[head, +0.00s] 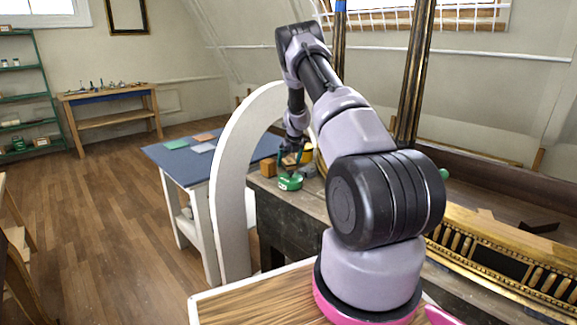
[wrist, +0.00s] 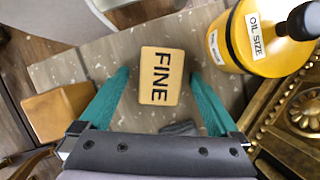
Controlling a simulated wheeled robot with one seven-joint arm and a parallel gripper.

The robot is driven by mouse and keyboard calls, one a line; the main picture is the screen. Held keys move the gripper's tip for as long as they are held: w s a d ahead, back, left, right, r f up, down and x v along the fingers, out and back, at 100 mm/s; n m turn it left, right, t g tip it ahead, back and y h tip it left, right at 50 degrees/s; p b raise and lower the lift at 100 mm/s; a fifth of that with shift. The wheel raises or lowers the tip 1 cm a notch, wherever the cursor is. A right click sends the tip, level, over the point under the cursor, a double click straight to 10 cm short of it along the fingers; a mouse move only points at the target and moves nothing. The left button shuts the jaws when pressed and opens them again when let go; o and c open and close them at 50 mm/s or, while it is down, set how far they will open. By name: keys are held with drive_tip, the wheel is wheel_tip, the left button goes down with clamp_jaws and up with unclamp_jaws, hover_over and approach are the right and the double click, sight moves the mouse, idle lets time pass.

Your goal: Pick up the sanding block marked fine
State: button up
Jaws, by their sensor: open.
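The sanding block marked FINE (wrist: 161,88) is a tan block with dark letters. It lies on the worn grey bench top in the wrist view, with its label facing up. My gripper (wrist: 159,74) is open, with one teal finger on each side of the block. Gaps show between the fingers and the block's sides. In the head view my gripper (head: 291,156) is low over the bench, beyond the white arch. I cannot clearly make out the block there.
A yellow bottle labelled OIL SIZE (wrist: 262,38) stands close to the right finger. An orange-brown block (wrist: 58,115) lies left, a grey piece (wrist: 180,129) nearer my palm. Gilt moulding (wrist: 290,112) edges the right. A green tin (head: 290,182) sits at the bench's near edge.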

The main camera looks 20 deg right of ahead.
sight(289, 161)
drive_tip(key=shift+w+f, duration=0.1)
drive_tip(key=shift+f, duration=0.2)
clamp_jaws()
wheel_tip(289, 161, up, 10)
drive_tip(key=c, duration=0.8)
unclamp_jaws()
drive_tip(key=c, duration=0.5)
